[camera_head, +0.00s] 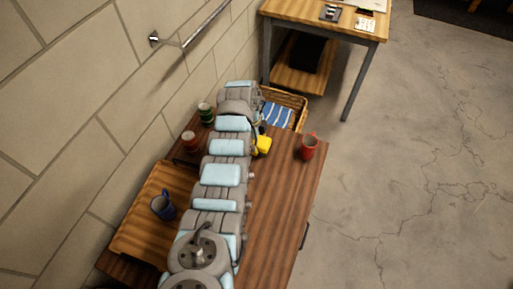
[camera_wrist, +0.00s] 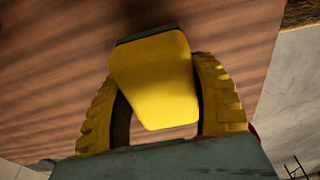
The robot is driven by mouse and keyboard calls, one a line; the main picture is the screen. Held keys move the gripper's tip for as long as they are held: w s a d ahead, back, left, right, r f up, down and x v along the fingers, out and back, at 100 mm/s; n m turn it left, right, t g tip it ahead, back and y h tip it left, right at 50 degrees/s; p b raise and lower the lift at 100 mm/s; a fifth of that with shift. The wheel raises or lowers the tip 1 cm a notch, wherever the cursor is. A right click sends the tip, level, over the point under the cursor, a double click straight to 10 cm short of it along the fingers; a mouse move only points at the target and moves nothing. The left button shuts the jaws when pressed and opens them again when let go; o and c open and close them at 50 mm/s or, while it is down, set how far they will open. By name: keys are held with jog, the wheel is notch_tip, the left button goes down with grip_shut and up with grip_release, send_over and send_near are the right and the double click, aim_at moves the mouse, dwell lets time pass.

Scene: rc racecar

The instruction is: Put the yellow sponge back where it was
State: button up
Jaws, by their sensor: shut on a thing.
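The yellow sponge (camera_wrist: 155,80), with a dark green layer along one edge, is held between the two yellow ribbed fingers of my gripper (camera_wrist: 160,88) in the wrist view. My gripper is shut on it. Brown wood grain of the table fills the background behind the sponge; I cannot tell whether the sponge touches it. In the head view a small yellow patch (camera_head: 263,146) shows beside my arm, above the dark wooden table (camera_head: 270,210); I cannot tell sponge from fingers there. My arm hides much of the table's middle.
A red mug (camera_head: 308,147) stands to the right of my gripper. A green cup (camera_head: 206,114) and a red cup (camera_head: 190,141) stand by the wall. A blue mug (camera_head: 163,207) is on a lighter board (camera_head: 140,235). A basket (camera_head: 292,101) with striped cloth is behind.

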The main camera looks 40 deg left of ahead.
jog(key=shift+w+a+f, duration=0.1)
jog(key=shift+a+f, duration=0.05)
jog(key=shift+a, duration=0.05)
jog(key=shift+f, duration=0.2)
jog(key=shift+a+f+b, duration=0.1)
jog(key=shift+f+b, duration=0.05)
jog(key=shift+b, duration=0.15)
jog(key=shift+w+a+f+b, duration=0.1)
jog(key=shift+f+b, duration=0.9)
jog(key=shift+f, duration=0.5)
jog(key=shift+f, duration=0.2)
jog(key=o, duration=1.1)
jog(key=shift+r, duration=0.15)
